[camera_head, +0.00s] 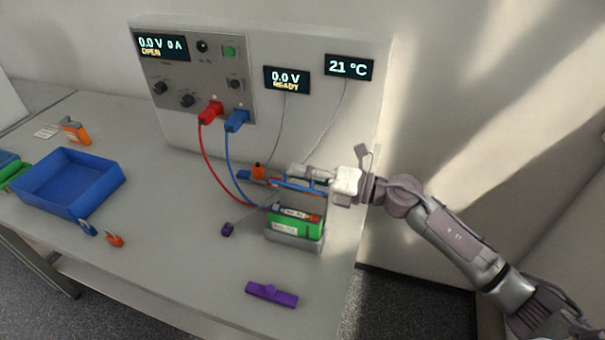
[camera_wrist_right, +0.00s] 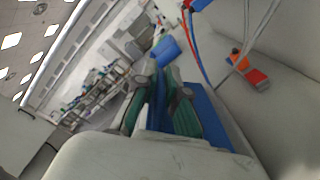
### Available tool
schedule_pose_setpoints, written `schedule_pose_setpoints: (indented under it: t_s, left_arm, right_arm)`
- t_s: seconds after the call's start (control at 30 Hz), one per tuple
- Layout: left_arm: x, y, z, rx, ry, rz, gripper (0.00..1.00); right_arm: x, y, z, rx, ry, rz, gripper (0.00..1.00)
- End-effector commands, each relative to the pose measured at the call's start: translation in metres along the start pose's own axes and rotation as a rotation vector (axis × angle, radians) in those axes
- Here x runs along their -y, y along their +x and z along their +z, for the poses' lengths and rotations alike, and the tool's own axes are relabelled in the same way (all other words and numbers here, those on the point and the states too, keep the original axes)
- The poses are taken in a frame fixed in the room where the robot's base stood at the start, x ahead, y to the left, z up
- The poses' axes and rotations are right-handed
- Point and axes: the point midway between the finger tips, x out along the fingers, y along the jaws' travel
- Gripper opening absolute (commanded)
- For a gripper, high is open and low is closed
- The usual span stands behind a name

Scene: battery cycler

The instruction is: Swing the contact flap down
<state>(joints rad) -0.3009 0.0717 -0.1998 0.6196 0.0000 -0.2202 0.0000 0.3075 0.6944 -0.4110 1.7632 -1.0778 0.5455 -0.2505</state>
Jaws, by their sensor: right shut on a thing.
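The blue contact flap (camera_head: 300,187) stands raised above and behind the green battery (camera_head: 290,224), which sits in a grey cradle (camera_head: 297,243) at the right front of the table. My right gripper (camera_head: 300,172) reaches in from the right at the flap. In the right wrist view, the fingers with green pads (camera_wrist_right: 170,100) are closed on the blue flap (camera_wrist_right: 208,112), partly hiding it. The red and blue leads run to the flap area. My left gripper is not in view.
A cycler panel (camera_head: 190,80) stands at the back with red (camera_head: 210,113) and blue (camera_head: 236,121) plugs. An orange-and-blue clip (camera_head: 258,172) lies behind the battery. A purple bar (camera_head: 271,294) lies in front. A blue tray (camera_head: 68,211) stands at left; mid-table is mostly clear.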

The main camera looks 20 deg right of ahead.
Motion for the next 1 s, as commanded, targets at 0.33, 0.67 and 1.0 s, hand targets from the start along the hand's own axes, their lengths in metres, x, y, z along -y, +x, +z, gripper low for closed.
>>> schedule_pose_setpoints:
  t_s: [0.33, 0.67, 1.0]
  left_arm:
    - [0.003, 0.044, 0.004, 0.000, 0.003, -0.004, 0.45]
    - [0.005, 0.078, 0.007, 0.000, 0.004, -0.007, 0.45]
    - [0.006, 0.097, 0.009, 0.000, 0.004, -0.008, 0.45]
  right_arm:
    - [0.003, 0.000, -0.029, -0.007, -0.330, 0.007, 0.00]
    - [0.008, -0.001, -0.047, -0.007, -0.607, 0.010, 0.00]
    - [0.011, -0.001, -0.057, -0.008, -0.775, 0.012, 0.00]
